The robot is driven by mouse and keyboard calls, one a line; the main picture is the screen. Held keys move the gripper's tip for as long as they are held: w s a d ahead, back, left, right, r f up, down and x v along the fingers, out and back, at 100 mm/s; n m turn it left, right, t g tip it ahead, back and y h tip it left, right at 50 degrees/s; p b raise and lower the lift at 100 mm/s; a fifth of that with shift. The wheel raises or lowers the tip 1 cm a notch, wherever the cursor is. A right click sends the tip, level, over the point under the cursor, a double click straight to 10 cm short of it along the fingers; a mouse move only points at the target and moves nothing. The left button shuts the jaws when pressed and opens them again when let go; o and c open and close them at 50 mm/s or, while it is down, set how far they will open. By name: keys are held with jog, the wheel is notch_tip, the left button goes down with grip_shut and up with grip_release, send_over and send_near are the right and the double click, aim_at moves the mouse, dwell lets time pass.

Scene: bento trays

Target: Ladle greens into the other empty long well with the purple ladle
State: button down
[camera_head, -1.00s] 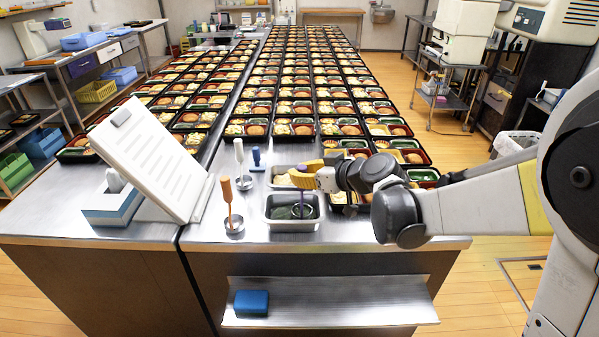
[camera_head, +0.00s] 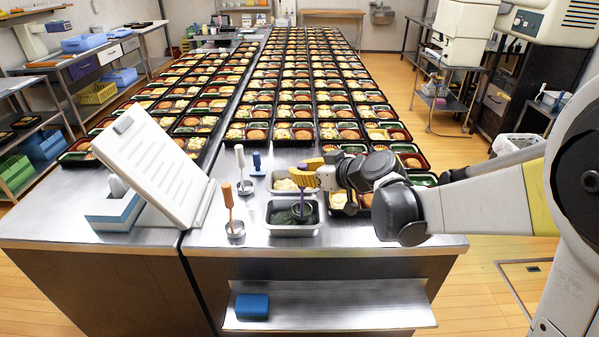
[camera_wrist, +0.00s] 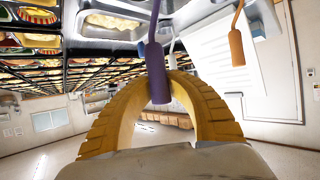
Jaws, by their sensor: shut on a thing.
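My gripper (camera_head: 306,174) is shut on the purple ladle (camera_head: 302,197). Its yellow fingers close around the purple handle, which also shows in the wrist view (camera_wrist: 157,75). The ladle hangs down over the near steel pan (camera_head: 275,229), which holds dark greens (camera_head: 284,215). The ladle's bowl is down at the greens and I cannot see what is in it. Bento trays (camera_head: 413,160) stand just beyond and right of my gripper. Several of their wells look filled, and my arm hides part of the nearest ones.
A second pan with pale food (camera_head: 286,185) sits behind the greens. An orange-handled ladle (camera_head: 229,208), a white-handled one (camera_head: 240,165) and a blue-handled tool (camera_head: 257,163) stand left of the pans. A slanted white panel (camera_head: 155,160) is further left. The counter's front strip is clear.

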notch_tip(320, 180, up, 7)
jog(key=p, duration=0.4)
jog(key=shift+f, duration=0.2)
